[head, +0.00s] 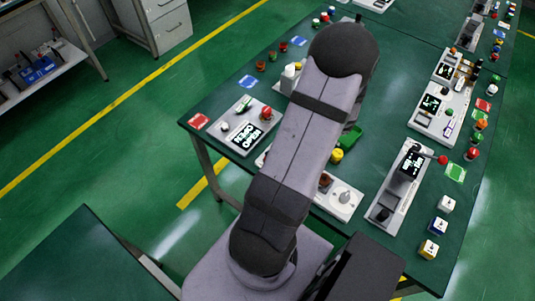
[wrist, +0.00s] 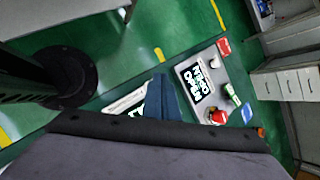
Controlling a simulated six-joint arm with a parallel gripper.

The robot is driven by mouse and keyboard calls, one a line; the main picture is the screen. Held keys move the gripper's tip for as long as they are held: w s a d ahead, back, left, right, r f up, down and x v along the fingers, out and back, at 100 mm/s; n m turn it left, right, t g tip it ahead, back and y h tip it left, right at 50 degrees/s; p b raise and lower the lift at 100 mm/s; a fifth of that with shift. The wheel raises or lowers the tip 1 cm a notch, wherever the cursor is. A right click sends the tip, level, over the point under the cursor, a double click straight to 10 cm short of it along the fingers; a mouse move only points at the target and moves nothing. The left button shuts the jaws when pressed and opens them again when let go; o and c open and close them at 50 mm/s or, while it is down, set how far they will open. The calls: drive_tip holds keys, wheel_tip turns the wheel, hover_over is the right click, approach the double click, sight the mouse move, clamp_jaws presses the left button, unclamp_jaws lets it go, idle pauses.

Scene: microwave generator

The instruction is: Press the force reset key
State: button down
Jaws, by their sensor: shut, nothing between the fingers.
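I cannot tell which control is the force reset key; no label for it is readable. A white panel (head: 232,142) at the table's left has a lit black screen (head: 247,136), a red knob (head: 266,113) and a small pale knob (head: 225,127). The wrist view also shows this panel (wrist: 183,72), with its screen (wrist: 198,80) and red knob (wrist: 217,117). My gripper (wrist: 163,95) shows as a dark blue-grey wedge, shut and empty, overlapping another white panel (wrist: 125,104) in the picture. In the head view my arm hides the gripper and the table's middle.
More white panels stand right, one with a red-tipped lever (head: 442,160). A green tray (head: 351,137) is beside my arm. A drawer cabinet (wrist: 290,84) stands beyond the table.

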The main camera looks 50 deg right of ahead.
drive_tip(key=w+d+r+t, duration=0.1)
drive_tip(key=w+d+r+t+h, duration=0.1)
drive_tip(key=w+d, duration=0.1)
drive_tip(key=shift+w+d+r, duration=0.15)
drive_tip(key=shift+w+r, duration=0.05)
drive_tip(key=shift+r, duration=0.15)
drive_tip(key=shift+f, duration=0.15)
wheel_tip(320, 180, down, 9)
drive_tip(key=b, duration=0.7)
drive_tip(key=shift+r, duration=0.2)
drive_tip(key=shift+f, duration=0.1)
idle(1.9)
drive_tip(key=shift+f+b, duration=0.3)
drive_tip(key=shift+b, duration=0.15)
